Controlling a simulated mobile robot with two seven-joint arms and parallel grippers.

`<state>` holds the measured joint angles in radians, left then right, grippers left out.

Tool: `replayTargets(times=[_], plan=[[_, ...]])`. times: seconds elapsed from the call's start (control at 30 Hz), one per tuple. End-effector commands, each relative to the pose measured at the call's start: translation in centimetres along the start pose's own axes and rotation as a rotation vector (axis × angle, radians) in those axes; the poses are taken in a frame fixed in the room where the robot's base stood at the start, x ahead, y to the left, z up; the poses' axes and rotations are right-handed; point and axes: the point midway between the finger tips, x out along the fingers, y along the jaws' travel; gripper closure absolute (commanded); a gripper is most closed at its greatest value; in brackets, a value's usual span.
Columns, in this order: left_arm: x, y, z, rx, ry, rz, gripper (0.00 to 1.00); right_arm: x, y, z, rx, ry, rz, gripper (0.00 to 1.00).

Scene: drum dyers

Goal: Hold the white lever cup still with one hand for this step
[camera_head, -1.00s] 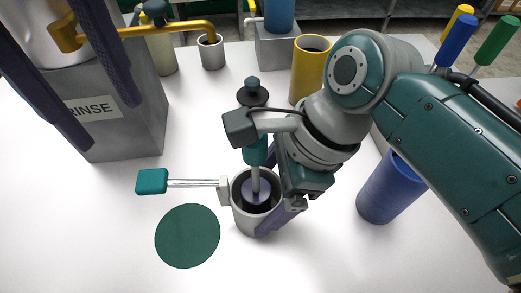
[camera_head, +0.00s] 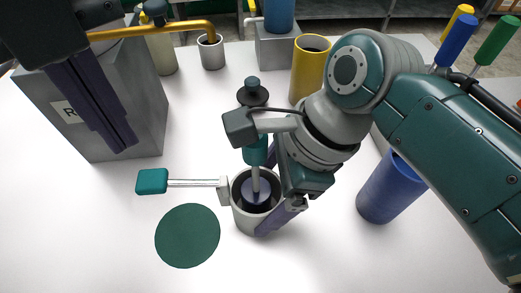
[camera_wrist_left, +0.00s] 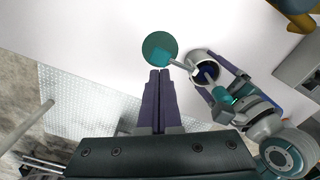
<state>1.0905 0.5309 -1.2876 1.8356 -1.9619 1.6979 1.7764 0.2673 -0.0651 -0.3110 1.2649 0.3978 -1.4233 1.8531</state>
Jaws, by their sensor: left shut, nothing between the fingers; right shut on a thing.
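The white lever cup (camera_head: 243,217) stands on the white table, with a lever out to the left ending in a teal grip (camera_head: 151,181). The cup also shows in the left wrist view (camera_wrist_left: 196,67). A teal-handled rod (camera_head: 255,180) stands in the cup, over a dark inside. My right gripper (camera_head: 270,205) is shut on the cup, one purple finger along its right side; the other finger is partly hidden. My left gripper (camera_head: 120,148) is shut and empty, in front of the grey RINSE block, apart from the cup. Its closed fingers show in the left wrist view (camera_wrist_left: 159,73).
A green disc (camera_head: 188,236) lies left of the cup. The grey RINSE block (camera_head: 150,110) stands at the left, with a yellow pipe above. A yellow cylinder (camera_head: 309,70) and a blue cylinder (camera_head: 390,190) stand right of the cup. The front left table is clear.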

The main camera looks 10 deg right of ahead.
Motion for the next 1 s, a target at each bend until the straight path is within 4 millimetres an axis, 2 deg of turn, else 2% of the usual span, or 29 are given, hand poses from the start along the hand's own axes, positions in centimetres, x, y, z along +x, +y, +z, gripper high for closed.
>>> replayTargets(times=[0.2, 0.4, 1.0], plan=[[2.9, 0.0, 0.0, -0.003, 0.002, 0.001, 1.00, 0.0, 0.0, 0.0, 0.000, -0.001, 0.000, 0.94], [4.3, 0.0, 0.0, -0.003, 0.001, 0.000, 1.00, 0.0, 0.0, 0.0, 0.000, -0.001, 0.000, 0.94], [4.5, 0.0, 0.0, -0.003, 0.000, 0.000, 1.00, 0.0, 0.0, 0.0, 0.000, -0.001, 0.000, 0.94]])
